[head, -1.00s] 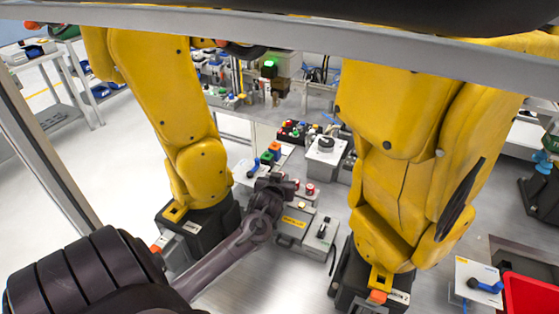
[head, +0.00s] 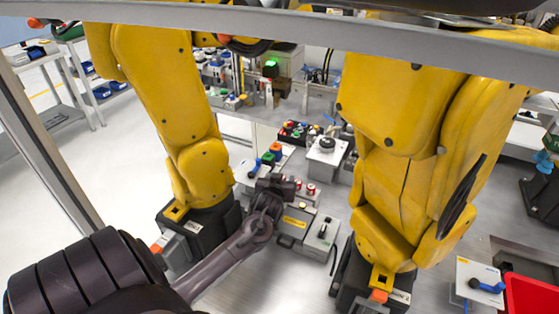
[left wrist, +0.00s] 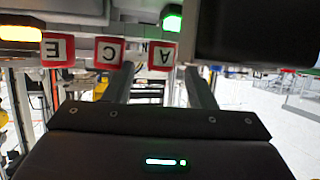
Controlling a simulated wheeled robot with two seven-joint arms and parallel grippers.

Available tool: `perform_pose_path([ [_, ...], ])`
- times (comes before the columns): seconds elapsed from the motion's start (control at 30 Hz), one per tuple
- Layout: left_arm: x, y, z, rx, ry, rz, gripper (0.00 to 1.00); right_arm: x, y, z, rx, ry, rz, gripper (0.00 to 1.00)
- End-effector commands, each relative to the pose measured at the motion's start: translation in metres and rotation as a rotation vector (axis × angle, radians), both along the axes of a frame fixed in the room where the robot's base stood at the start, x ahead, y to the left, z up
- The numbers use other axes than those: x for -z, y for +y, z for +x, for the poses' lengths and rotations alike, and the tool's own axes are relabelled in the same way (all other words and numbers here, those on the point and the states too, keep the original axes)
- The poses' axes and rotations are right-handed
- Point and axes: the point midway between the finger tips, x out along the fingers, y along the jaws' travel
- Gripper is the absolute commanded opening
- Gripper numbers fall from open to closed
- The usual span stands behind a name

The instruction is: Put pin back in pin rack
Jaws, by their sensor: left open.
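My left gripper (head: 283,186) reaches in from the lower left over the small bench equipment between the two yellow arms. In the left wrist view its two fingers (left wrist: 158,72) are apart, with nothing held between them. Small red-and-white pieces (head: 310,189) stand just right of the gripper. The left wrist view shows red-framed blocks with upside-down letters: E (left wrist: 57,49), C (left wrist: 109,52) and A (left wrist: 161,55). The C block is near the left finger, and the A block shows between the fingers. I cannot tell which pieces are the pin and its rack. My right gripper is out of view.
Large yellow arms stand left (head: 165,110) and right (head: 400,130) of the work area. A red bin (head: 530,295) and a white plate with a blue handle (head: 485,287) are at lower right.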

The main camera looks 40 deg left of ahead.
Motion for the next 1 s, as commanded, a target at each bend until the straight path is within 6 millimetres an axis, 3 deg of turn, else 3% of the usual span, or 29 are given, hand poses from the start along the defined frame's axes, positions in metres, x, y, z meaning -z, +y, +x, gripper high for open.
perform_pose_path([
  [0.03, 0.014, -0.006, -0.006, 0.006, 0.026, -0.009, 0.50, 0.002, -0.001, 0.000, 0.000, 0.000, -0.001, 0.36],
  [0.13, 0.012, -0.010, -0.012, 0.007, 0.025, -0.009, 0.50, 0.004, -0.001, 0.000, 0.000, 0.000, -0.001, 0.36],
  [0.53, -0.021, -0.036, -0.056, 0.001, 0.005, -0.002, 0.50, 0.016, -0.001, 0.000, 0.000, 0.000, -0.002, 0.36],
  [1.0, -0.031, -0.040, -0.064, -0.001, -0.001, 0.001, 0.50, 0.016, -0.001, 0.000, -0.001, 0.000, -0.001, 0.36],
])
